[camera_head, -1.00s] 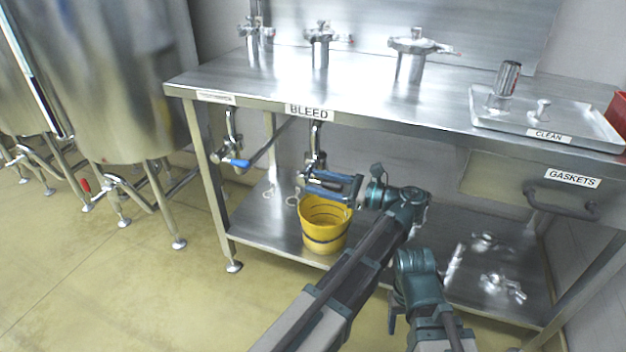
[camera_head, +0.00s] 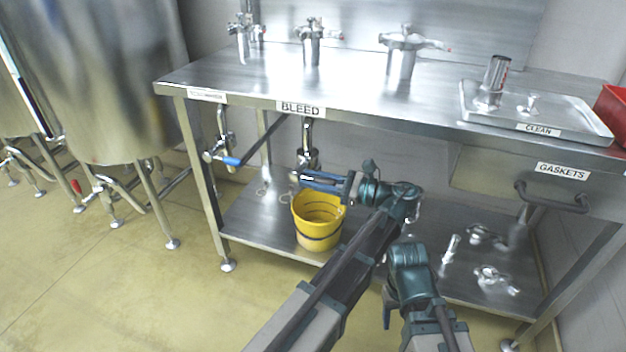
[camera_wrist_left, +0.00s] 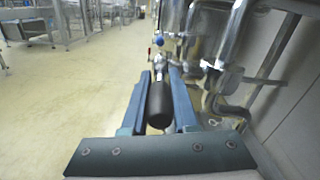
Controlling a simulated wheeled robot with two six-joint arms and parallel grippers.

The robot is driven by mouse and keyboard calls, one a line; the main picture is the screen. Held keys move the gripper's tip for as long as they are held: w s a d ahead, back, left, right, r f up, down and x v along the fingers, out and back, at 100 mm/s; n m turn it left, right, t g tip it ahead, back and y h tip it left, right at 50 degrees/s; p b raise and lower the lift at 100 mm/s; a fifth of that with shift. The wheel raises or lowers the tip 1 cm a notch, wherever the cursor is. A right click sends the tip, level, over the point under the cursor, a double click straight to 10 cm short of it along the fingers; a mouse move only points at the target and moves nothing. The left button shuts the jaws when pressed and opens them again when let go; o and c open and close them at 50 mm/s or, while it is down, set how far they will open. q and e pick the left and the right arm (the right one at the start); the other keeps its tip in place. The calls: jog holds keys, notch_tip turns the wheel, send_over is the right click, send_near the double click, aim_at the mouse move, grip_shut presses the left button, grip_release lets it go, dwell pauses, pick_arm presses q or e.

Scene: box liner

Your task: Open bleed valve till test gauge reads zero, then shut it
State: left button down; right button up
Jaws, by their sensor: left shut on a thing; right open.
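The bleed valve (camera_head: 307,158) hangs under the bench edge below the BLEED label (camera_head: 300,109). My left gripper (camera_head: 308,179) is at the valve, over the yellow bucket (camera_head: 318,238). In the left wrist view a black handle (camera_wrist_left: 160,105) lies between the jaws of my left gripper (camera_wrist_left: 159,98), which are shut on it. The handle runs to metal pipework beyond. My left gripper partly covers the valve in the head view. My right gripper (camera_head: 388,308) is open and empty, in front of the lower shelf. I cannot make out a test gauge or a reading.
A second valve with a blue handle (camera_head: 232,161) hangs to the left. The bench top (camera_head: 350,85) carries several metal fittings and a tray labelled CLEAN (camera_head: 590,133). A GASKETS drawer (camera_head: 485,172) is at right. Loose fittings (camera_head: 490,275) lie on the lower shelf.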

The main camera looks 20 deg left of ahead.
dwell(0.8)
pick_arm(q)
jog(key=shift+r+p, duration=0.25)
jog(key=shift+p, duration=0.25)
jog(key=h+p, duration=0.2)
jog(key=p, duration=0.2)
jog(key=r+h+p, duration=0.1)
jog(key=h+p, duration=0.1)
jog(key=p, duration=0.3)
jog(key=r+h+p, duration=0.1)
jog(key=h+p, duration=0.1)
jog(key=p, duration=0.2)
jog(key=shift+a+r, duration=0.2)
jog(key=shift+a, duration=0.1)
jog(key=shift+a+h+p, duration=0.1)
jog(key=shift+h+p, duration=0.4)
jog(key=shift+p, duration=0.25)
jog(key=shift+f, duration=0.1)
jog(key=c, duration=0.7)
grip_release()
